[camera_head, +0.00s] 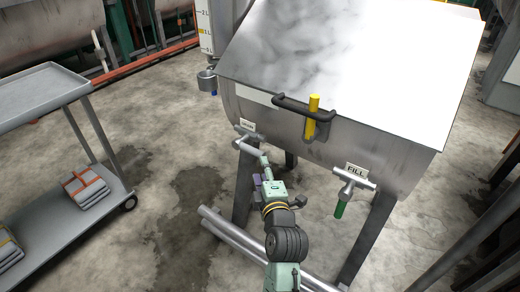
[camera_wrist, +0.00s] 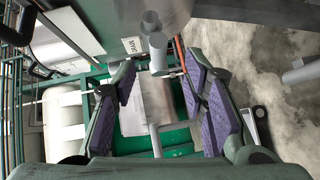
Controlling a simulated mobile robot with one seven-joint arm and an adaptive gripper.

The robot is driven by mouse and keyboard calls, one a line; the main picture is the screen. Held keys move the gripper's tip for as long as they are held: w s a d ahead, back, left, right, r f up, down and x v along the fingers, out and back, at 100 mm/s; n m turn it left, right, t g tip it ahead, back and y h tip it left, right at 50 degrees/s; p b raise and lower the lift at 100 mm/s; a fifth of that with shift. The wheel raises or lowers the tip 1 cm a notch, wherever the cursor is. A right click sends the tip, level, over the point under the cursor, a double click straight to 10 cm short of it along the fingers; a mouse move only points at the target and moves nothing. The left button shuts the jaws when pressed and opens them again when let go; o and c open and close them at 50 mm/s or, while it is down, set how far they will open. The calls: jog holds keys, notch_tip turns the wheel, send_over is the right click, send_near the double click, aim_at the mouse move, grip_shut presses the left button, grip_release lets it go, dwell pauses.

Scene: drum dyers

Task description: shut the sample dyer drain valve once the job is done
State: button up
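The sample dyer (camera_head: 330,130) is a steel tank with its pale lid down. The drain valve (camera_head: 248,136) is a grey metal fitting on its lower left front, under a small label. In the wrist view the drain valve (camera_wrist: 157,45) is beside a label reading DRAIN (camera_wrist: 131,46). My gripper (camera_head: 266,176) is just below and right of the valve in the head view. In the wrist view my gripper (camera_wrist: 158,68) is open, its purple-padded fingers apart, with the valve's lower end near the gap between the tips. I cannot tell whether they touch.
A black lid handle (camera_head: 300,108) and a yellow part (camera_head: 313,115) are above. A grey cart (camera_head: 70,215) stands left; pipes (camera_head: 235,240) lie low beneath the dyer. Wet floor between is free.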

aim_at(258, 156)
jog(key=p+x, duration=0.2)
jog(key=x, duration=0.7)
jog(key=shift+w+a, duration=0.15)
jog(key=shift+w, duration=0.15)
grip_shut()
dwell(0.4)
